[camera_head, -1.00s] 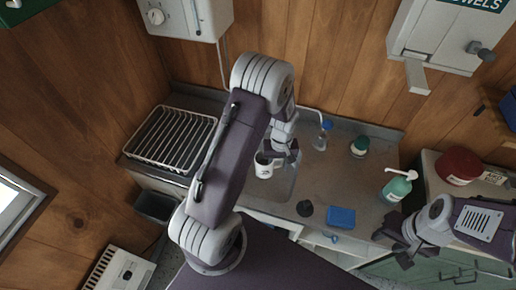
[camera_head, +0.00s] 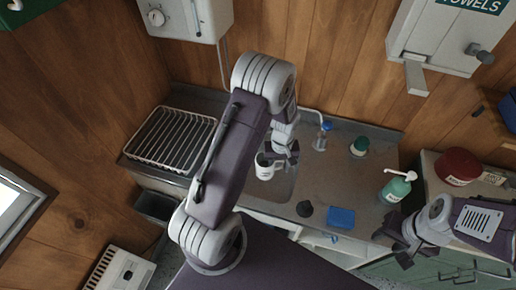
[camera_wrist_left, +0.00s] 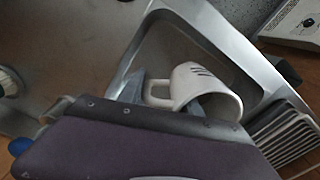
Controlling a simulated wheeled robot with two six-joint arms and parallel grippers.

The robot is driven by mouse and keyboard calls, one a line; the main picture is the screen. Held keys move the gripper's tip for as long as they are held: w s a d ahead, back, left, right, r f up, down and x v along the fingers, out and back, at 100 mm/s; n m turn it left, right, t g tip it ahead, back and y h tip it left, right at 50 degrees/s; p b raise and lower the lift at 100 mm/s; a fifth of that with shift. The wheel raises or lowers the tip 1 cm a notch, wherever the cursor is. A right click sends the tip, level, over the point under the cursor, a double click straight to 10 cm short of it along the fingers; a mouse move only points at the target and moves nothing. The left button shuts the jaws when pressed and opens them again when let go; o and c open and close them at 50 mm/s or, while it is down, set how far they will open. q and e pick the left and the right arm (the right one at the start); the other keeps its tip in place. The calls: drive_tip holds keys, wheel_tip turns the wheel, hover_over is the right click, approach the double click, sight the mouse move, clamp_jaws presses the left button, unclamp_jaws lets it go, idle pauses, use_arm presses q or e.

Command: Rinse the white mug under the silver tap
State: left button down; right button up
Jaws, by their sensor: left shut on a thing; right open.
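The white mug (camera_head: 265,170) with dark marks is held over the sink basin (camera_head: 284,190) in the head view. My left gripper (camera_head: 274,160) is shut on it. In the left wrist view the mug (camera_wrist_left: 190,78) is tilted, its open mouth towards the lower right, with the basin around it. A thin silver tap spout (camera_head: 312,109) shows beside my left arm; the rest is hidden. I cannot make out running water. My right gripper (camera_head: 393,238) is open and empty near the counter's front right.
A blue-topped item (camera_head: 322,137), a green-lidded jar (camera_head: 359,146), a green soap bottle (camera_head: 397,189), a blue sponge (camera_head: 341,217) and a dark plug-like piece (camera_head: 304,208) stand or lie right of the basin. A wire rack (camera_head: 170,138) is on the left.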

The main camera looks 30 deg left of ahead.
use_arm(q)
drive_tip(key=shift+s+d+r+p, duration=1.2)
drive_tip(key=shift+s+d+r, duration=0.35)
drive_tip(key=shift+r, duration=0.2)
drive_tip(key=shift+a, duration=0.1)
